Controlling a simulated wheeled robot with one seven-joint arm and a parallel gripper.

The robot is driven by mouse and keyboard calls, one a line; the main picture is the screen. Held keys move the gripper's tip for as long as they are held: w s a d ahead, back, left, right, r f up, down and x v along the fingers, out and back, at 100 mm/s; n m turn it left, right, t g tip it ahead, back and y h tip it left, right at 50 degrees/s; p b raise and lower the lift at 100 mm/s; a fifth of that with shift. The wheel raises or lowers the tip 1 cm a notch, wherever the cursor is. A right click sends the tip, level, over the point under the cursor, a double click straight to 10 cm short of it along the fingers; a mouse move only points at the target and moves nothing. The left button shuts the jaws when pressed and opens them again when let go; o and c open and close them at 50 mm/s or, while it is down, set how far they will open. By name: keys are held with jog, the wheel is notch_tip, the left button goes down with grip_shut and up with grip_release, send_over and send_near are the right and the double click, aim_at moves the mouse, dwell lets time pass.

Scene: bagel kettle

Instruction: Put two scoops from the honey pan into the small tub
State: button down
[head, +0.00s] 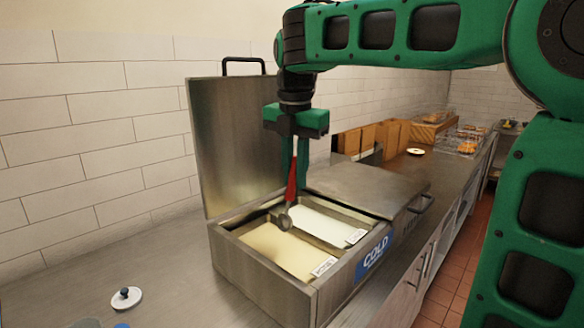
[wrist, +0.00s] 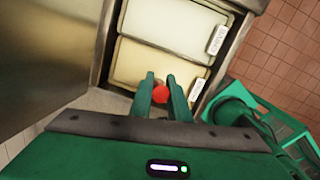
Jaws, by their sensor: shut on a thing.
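My gripper (head: 294,165) is shut on a scoop with a red handle (head: 291,190) and holds it upright above the cold box. The scoop's metal bowl (head: 284,221) is low, near the divider between two pans; I cannot tell if it touches either. The nearer pan (head: 277,249) holds a pale yellow fill, and the farther pan (head: 318,226) a whiter one. I cannot read their labels clearly. In the wrist view only the red handle end (wrist: 160,94) shows between my fingers, with the yellowish pan (wrist: 150,65) below. I cannot make out the small tub for certain.
The steel cold box (head: 268,284) has one lid (head: 236,145) raised and another lid (head: 365,186) closed at right. Cut-off round items (head: 86,323) show at the bottom edge. The left counter is mostly clear.

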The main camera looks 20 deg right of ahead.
aim_at(286, 215)
notch_tip(286, 215, down, 12)
jog(key=shift+r, duration=0.25)
dwell(0.6)
jog(key=shift+w+d, duration=0.1)
jog(key=shift+d, duration=0.1)
dwell(0.3)
jog(key=shift+w+d, duration=0.15)
jog(key=shift+d, duration=0.2)
jog(key=shift+a, duration=0.2)
jog(key=shift+s+a, duration=0.4)
jog(key=shift+a, duration=0.45)
jog(key=shift+s+a, duration=0.4)
jog(key=shift+a, duration=0.4)
jog(key=shift+r, duration=0.1)
jog(key=shift+w+d+r, duration=0.15)
jog(key=shift+d+r, duration=0.25)
jog(key=shift+r, duration=1.75)
jog(key=shift+w+d+r, duration=0.2)
jog(key=shift+d+r, duration=0.15)
jog(key=shift+r, duration=1.8)
jog(key=shift+w+d+r, duration=0.15)
jog(key=shift+d+r, duration=0.25)
jog(key=shift+r, duration=1.75)
